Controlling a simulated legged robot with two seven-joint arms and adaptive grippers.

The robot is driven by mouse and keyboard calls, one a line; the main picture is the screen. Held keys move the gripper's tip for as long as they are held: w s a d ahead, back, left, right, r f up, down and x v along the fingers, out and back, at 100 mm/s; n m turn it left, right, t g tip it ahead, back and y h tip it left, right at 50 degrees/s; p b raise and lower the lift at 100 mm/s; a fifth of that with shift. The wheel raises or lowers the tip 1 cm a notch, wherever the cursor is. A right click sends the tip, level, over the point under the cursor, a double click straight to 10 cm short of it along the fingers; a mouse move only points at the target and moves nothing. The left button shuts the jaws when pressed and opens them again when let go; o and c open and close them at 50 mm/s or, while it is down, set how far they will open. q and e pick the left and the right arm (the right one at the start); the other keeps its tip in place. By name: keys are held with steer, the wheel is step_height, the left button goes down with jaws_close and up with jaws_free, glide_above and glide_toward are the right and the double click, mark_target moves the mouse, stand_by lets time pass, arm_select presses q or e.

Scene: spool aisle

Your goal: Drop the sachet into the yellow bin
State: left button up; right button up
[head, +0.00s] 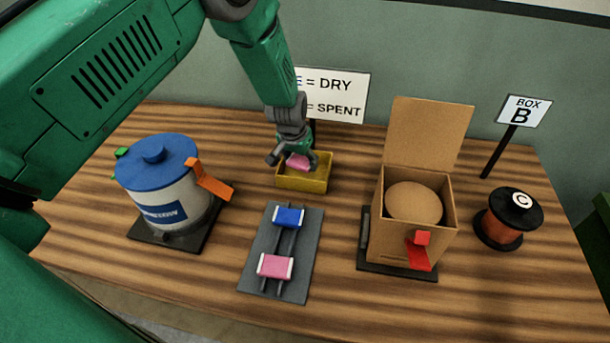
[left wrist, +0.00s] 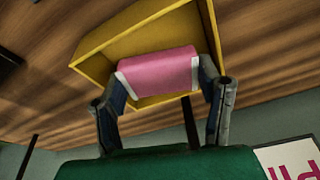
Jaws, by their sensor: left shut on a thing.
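My left gripper (head: 297,160) is shut on a pink sachet (head: 299,162) with white ends. It holds the sachet over the yellow bin (head: 303,184), a small open box near the back middle of the table. In the left wrist view the pink sachet (left wrist: 160,72) lies between the two fingers, in front of the opening of the yellow bin (left wrist: 105,52). I cannot tell how far below the rim the sachet reaches. A second pink sachet (head: 275,266) and a blue sachet (head: 288,217) lie on a grey rack (head: 255,261). My right gripper is not in view.
A white canister (head: 180,205) with a blue lid stands at the left. An open cardboard box (head: 393,228) holding a round brown thing stands right of the rack. A dark-topped spool (head: 508,218) is farther right. A partly hidden sign (head: 338,95) stands behind the bin.

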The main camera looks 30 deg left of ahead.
arm_select(q)
steer(key=o, duration=1.1)
steer(key=shift+a, duration=0.1)
steer(key=shift+o, duration=0.2)
steer(key=shift+a+f, duration=0.15)
steer(key=shift+a, duration=0.4)
steer(key=shift+a+r, duration=0.1)
steer(key=shift+r, duration=0.15)
steer(key=v, duration=1.1)
steer(key=shift+r, duration=0.1)
